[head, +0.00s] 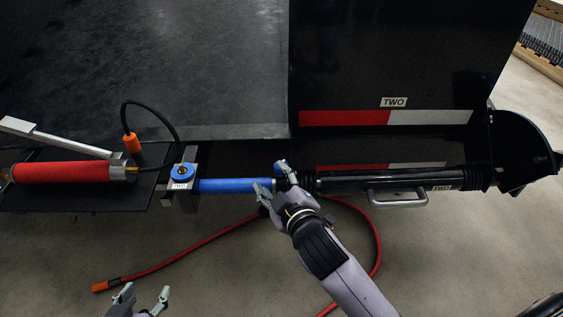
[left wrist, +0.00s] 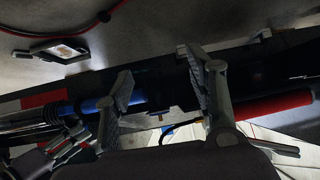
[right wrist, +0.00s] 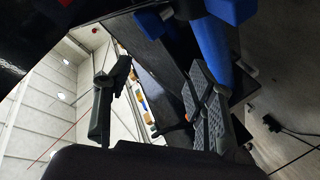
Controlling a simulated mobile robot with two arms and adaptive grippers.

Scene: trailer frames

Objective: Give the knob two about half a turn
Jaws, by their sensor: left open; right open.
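The blue knob (head: 182,171), with a brass-coloured centre, sits on a metal block at the left end of a blue rod (head: 232,185). A "TWO" label (head: 180,186) is on the block just below the knob. My right gripper (head: 271,178) is open at the rod's right end, well to the right of the knob; whether it touches the rod is unclear. The right wrist view shows its spread fingers (right wrist: 155,100) and blue parts above. My left gripper (head: 139,300) is open and empty, low at the left, below the knob. Its spread fingers show in the left wrist view (left wrist: 163,85).
A red cylinder (head: 60,172) lies left of the knob, with a metal lever above it. An orange-ended black cable (head: 132,143) arches close by. A black cylinder with a handle (head: 399,197) extends right. A red hose (head: 200,243) loops over the floor.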

